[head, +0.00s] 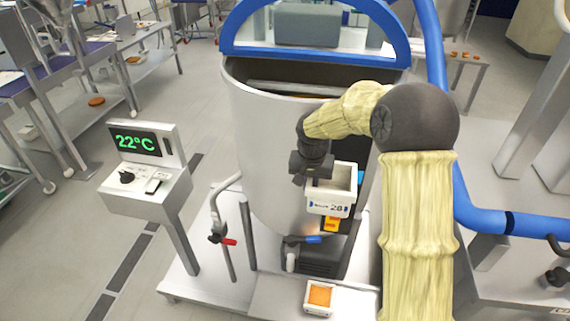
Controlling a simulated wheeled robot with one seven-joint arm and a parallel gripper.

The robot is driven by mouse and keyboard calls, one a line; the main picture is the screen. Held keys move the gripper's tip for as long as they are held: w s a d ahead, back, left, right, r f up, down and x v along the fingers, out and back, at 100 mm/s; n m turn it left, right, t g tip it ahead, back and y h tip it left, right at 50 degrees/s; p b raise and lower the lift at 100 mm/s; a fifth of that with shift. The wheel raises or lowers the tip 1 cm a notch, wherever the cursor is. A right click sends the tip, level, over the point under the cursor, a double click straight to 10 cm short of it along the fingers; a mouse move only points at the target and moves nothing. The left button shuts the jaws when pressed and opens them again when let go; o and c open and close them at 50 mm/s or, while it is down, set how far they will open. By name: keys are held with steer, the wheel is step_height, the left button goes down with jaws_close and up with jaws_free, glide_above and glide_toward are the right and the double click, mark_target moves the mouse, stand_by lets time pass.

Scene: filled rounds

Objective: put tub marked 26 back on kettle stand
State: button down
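A white tub (331,201) with a dark number on its front hangs in front of the big steel kettle (262,150). The number reads like 28 or 26; the last digit is too small to be sure. My gripper (318,178) is at the tub's left rim and appears shut on it. The fingertips are partly hidden. The tub looks empty inside and is roughly upright. The kettle stand (215,277) is the pale metal platform under the kettle. A small white tub with orange contents (319,299) stands at its front.
A control box showing 22°C (142,165) stands on a post at left. A pipe with a red-handled valve (222,240) rises from the stand. A blue-handled outlet (305,239) is low on the kettle. Blue piping (530,226) runs at right. Open floor lies at left.

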steer(key=s+d+f+b, duration=0.2)
steer(key=d+f, duration=0.4)
steer(key=f, duration=0.7)
steer(key=s+d+f+n+b, duration=0.1)
steer(key=d+f+b, duration=0.3)
steer(key=f, duration=0.9)
steer(key=shift+s+d+n, duration=0.3)
steer(key=shift+s+d, duration=0.35)
steer(key=shift+d, duration=0.3)
